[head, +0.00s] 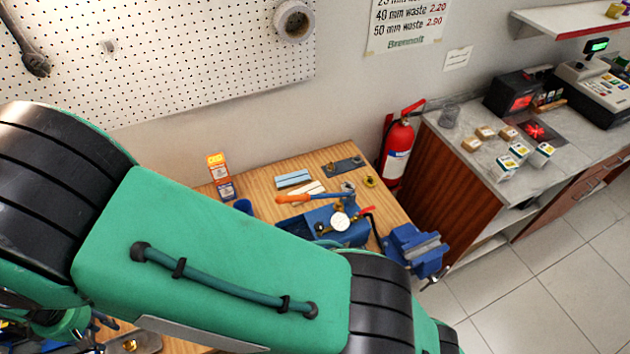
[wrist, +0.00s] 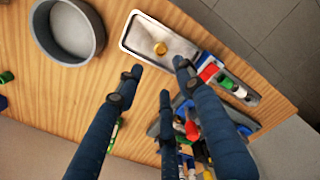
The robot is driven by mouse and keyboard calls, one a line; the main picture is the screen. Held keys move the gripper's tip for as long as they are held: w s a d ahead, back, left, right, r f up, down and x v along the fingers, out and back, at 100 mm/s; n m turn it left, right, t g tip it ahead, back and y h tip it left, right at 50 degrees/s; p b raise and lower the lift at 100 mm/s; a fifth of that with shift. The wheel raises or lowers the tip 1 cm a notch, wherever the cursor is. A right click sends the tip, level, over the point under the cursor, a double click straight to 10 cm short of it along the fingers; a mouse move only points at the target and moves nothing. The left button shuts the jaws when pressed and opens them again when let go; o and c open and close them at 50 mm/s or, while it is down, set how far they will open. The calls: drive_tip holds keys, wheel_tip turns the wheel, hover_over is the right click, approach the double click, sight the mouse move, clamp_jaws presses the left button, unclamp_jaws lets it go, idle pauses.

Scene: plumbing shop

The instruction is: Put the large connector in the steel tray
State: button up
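The steel tray (wrist: 130,40) is a shallow rectangular metal tray at the top middle of the wrist view. A small round brass fitting (wrist: 160,48) lies inside it on the tray floor; I cannot tell its size class for certain. A metal tray edge with a brass piece also shows at the bottom left of the head view. My gripper (wrist: 160,78) has three dark blue fingers spread apart, with bare wood visible between them and nothing held. Its fingertips appear just on the near side of the tray. No other connector is clearly identifiable.
A round grey pan (wrist: 42,38) stands left of the tray. A narrow bin with red, green and white items (wrist: 222,80) is at the right. Coloured items lie partly hidden behind the fingers. In the head view, a blue vise (head: 415,248) sits at the bench's right edge.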

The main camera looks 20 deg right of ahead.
drive_tip(key=w+d+r+m, duration=0.3)
drive_tip(key=w+d+r, duration=0.6)
drive_tip(key=d+r, duration=0.5)
drive_tip(key=w+d+r+m+t+y, duration=0.1)
drive_tip(key=w+d+r+m+t, duration=0.2)
drive_tip(key=d+r, duration=1.3)
drive_tip(key=s+d+r+m, duration=0.2)
drive_tip(key=s+d+r, duration=0.1)
drive_tip(key=d, duration=0.6)
drive_tip(key=s+d+r+m, duration=0.2)
drive_tip(key=d+r, duration=0.1)
drive_tip(key=d, duration=0.7)
drive_tip(key=s+d+r+m+t, duration=0.1)
drive_tip(key=s+d+m, duration=0.1)
drive_tip(key=s+d, duration=0.4)
drive_tip(key=s+d+r+m+t+h, duration=0.1)
drive_tip(key=s+d+m, duration=0.2)
drive_tip(key=s+d, duration=0.4)
drive_tip(key=shift+s+d+t, duration=0.2)
drive_tip(key=shift+d+t, duration=0.1)
drive_tip(key=shift+d, duration=0.2)
drive_tip(key=shift+f, duration=0.1)
wheel_tip(320, 180, down, 14)
drive_tip(key=b, duration=1.3)
drive_tip(key=shift+r+b, duration=0.25)
drive_tip(key=shift+b, duration=0.15)
